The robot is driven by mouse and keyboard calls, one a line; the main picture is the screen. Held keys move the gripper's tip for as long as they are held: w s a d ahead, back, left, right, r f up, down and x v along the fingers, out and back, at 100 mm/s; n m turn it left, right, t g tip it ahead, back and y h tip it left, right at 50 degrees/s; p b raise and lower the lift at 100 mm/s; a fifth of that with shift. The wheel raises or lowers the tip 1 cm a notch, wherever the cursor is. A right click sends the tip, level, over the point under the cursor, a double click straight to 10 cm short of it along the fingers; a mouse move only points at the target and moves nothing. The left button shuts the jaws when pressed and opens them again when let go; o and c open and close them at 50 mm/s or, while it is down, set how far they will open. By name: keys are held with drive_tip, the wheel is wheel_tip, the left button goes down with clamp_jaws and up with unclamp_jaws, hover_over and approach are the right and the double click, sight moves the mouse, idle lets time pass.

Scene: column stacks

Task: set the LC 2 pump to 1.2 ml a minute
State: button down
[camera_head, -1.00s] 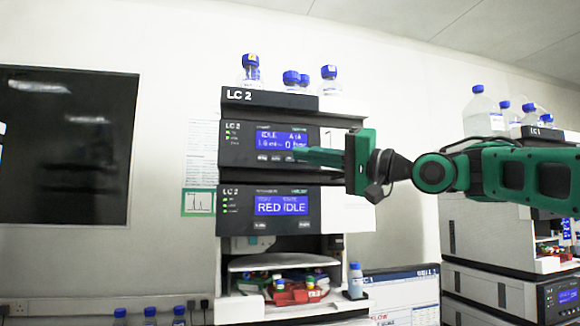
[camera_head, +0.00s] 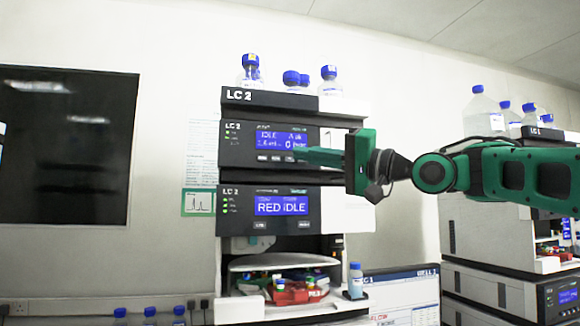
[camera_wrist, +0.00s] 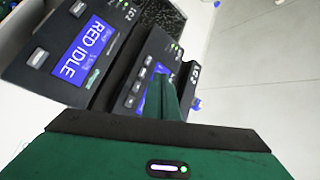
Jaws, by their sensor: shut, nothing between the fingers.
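The LC 2 pump (camera_head: 237,157) is the upper dark-fronted module in the stack labelled LC 2. Its blue display (camera_head: 270,140) reads IDLE, with a small flow figure beginning with 1 and ending in ml; I cannot read the decimal surely. A row of small buttons (camera_head: 269,158) lies under the display. My green gripper (camera_head: 299,155) is shut and empty, its fingertips at the lower right of the display, by the right end of the button row. In the wrist view the fingers (camera_wrist: 164,84) cover part of the pump display. I cannot tell whether they touch the panel.
Below the pump, a second module (camera_head: 230,212) shows RED IDLE on its display. Blue-capped bottles (camera_head: 330,82) stand on top of the stack. An open bay below holds a coloured vial tray (camera_head: 290,294). A monitor (camera_head: 403,297) and another stack (camera_head: 480,240) stand to the right.

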drive_tip(key=shift+f, duration=0.1)
drive_tip(key=w+d+f+m+t+h, duration=0.1)
drive_tip(key=w+d+f+m+h, duration=0.1)
drive_tip(key=d+f+h, duration=0.65)
drive_tip(key=w+d+f+m+h, duration=0.15)
drive_tip(key=d+f+h, duration=0.25)
drive_tip(key=d+f, duration=1)
drive_tip(key=s+d+f+m+g+h, duration=0.1)
drive_tip(key=s+d+f+g+h, duration=0.1)
drive_tip(key=s+d+f, duration=0.45)
drive_tip(key=s+d+f+m+g+h, duration=0.1)
drive_tip(key=s+d+f+h, duration=0.15)
drive_tip(key=f, duration=0.75)
drive_tip(key=s+d+f+g, duration=0.2)
drive_tip(key=s+f, duration=0.3)
drive_tip(key=s, duration=0.4)
drive_tip(key=s+d+f+m+g, duration=0.1)
drive_tip(key=s+d+f+g, duration=0.1)
drive_tip(key=s+f, duration=0.4)
drive_tip(key=s+d+f+g, duration=0.2)
drive_tip(key=s+f+g, duration=0.2)
drive_tip(key=s, duration=1)
wheel_tip(320, 180, down, 2)
drive_tip(key=shift+d+f+g+h, duration=0.2)
drive_tip(key=shift+d+g+h, duration=0.05)
drive_tip(key=shift+g+h, duration=0.05)
drive_tip(key=shift+d, duration=0.1)
